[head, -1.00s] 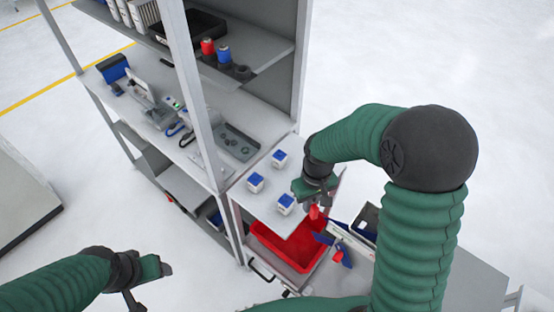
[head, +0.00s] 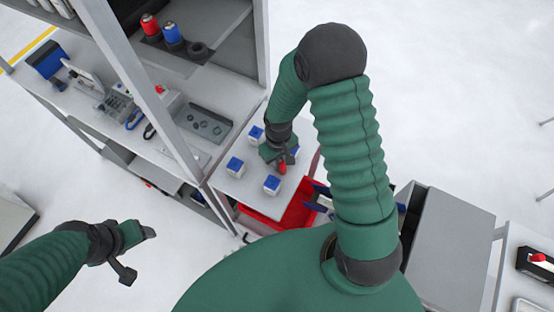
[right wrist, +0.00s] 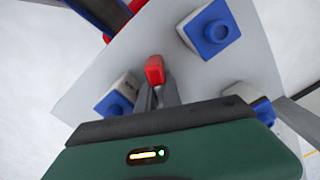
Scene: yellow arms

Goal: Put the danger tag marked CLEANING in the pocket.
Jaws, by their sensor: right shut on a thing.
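My right gripper (head: 281,161) is shut on a small red thing (head: 283,169), above the white shelf board with the blue-topped blocks. In the right wrist view the red thing (right wrist: 155,70) sticks out from between the gripper's grey fingertips (right wrist: 158,92). No lettering shows on it, so I cannot tell whether it is the CLEANING tag. My left gripper (head: 148,234) hangs over the floor at the lower left, apart from everything; its jaws are too unclear to read. I cannot make out the pocket in either view.
Several white blocks with blue tops (head: 235,167) stand around my right gripper on the white board (head: 240,190). A red bin (head: 300,212) lies below. The rack's upright (head: 150,100) and a shelf with tools and a grey tray (head: 203,122) are to the left.

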